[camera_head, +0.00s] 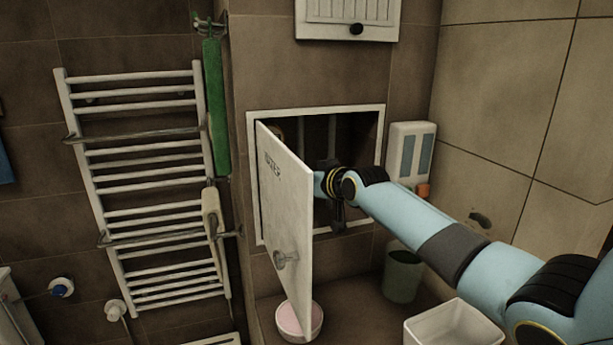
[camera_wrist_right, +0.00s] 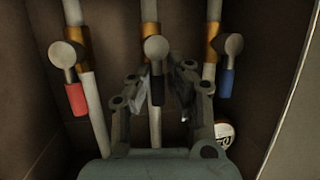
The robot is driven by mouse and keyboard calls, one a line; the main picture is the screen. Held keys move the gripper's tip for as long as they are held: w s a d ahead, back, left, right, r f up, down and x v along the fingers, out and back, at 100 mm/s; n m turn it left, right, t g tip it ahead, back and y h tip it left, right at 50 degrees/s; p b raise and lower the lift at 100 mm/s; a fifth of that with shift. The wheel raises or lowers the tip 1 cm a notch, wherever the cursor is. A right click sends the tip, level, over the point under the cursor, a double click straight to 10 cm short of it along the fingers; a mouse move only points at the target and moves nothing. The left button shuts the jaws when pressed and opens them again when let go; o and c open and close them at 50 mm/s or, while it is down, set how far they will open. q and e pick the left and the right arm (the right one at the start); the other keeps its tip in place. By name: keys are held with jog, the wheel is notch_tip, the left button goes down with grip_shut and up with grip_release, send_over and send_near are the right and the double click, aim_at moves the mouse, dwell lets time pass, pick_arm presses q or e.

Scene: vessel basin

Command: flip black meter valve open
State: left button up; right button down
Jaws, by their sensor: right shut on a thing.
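The black valve handle (camera_wrist_right: 157,90) hangs down from a round grey valve knob (camera_wrist_right: 155,48) on the middle pipe, in the right wrist view. My right gripper (camera_wrist_right: 162,82) has its fingers on both sides of this handle and is shut on it. The handle's lower part is partly hidden between the fingers. In the head view my right arm reaches into the open wall cabinet (camera_head: 383,125), and its gripper is mostly hidden in the dark interior. My left gripper is in neither view.
A red valve handle (camera_wrist_right: 76,99) hangs left of my gripper and a blue one (camera_wrist_right: 226,83) right. A round meter (camera_wrist_right: 224,133) is partly visible at lower right. The white cabinet door (camera_head: 285,215) stands open beside my arm. A towel rack (camera_head: 150,180) is at left.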

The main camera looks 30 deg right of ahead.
jog(key=shift+s+d+f, duration=0.1)
jog(key=shift+f, duration=0.15)
jog(key=c, duration=1.7)
grip_release()
jog(key=o, duration=0.3)
jog(key=shift+d+r, duration=0.1)
jog(key=shift+d, duration=0.1)
jog(key=shift+a+r, duration=0.1)
jog(key=v, duration=1.2)
